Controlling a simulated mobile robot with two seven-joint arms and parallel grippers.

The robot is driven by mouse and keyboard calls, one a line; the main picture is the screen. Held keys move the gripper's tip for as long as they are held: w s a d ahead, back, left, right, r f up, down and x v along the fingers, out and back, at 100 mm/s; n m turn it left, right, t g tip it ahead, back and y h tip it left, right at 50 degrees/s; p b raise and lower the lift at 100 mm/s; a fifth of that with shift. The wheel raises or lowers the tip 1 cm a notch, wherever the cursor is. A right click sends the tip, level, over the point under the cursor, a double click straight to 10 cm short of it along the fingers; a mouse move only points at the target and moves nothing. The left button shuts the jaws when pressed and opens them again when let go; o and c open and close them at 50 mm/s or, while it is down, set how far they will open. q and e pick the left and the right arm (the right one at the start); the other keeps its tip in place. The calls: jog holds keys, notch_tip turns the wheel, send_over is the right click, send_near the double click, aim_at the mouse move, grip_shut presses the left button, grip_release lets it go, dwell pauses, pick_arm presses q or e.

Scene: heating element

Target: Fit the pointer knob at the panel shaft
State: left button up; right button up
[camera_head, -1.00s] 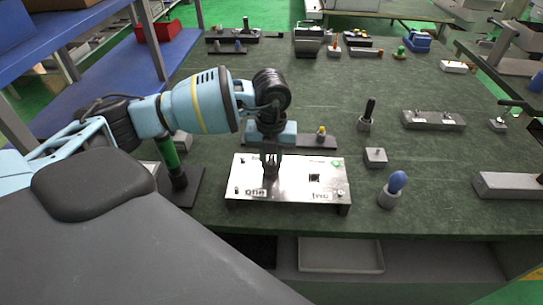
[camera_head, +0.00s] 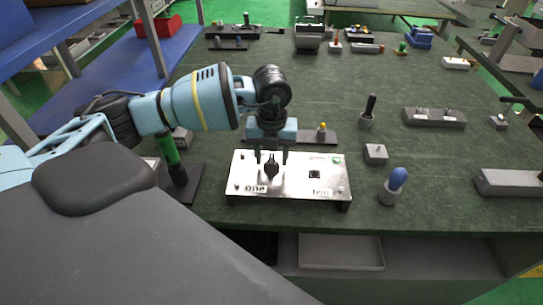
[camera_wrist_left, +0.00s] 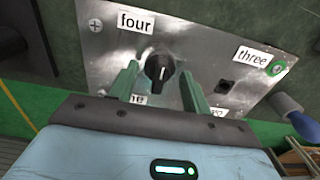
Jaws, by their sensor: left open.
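The metal panel (camera_head: 298,191) lies on the green bench, with labels on its corners. The black pointer knob (camera_head: 270,167) stands at the left part of the panel, over the shaft position. In the left wrist view the knob (camera_wrist_left: 159,69) sits upright against the panel face, its white pointer line visible. The shaft beneath it is hidden. My left gripper (camera_head: 271,155) is open, its two fingers apart on either side of the knob. In the left wrist view its green fingers (camera_wrist_left: 159,88) stand clear of the knob. My right gripper is not in view.
A square dark hole (camera_head: 314,174) and a green ring (camera_head: 338,161) are on the panel's right part. A blue-handled tool (camera_head: 396,184) stands right of the panel, and a green-handled one (camera_head: 170,155) stands left. Bench space behind and right is partly clear.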

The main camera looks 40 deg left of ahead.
aim_at(272, 158)
pick_arm(q)
notch_tip(272, 158, up, 7)
jog(key=shift+r, duration=0.1)
dwell(0.7)
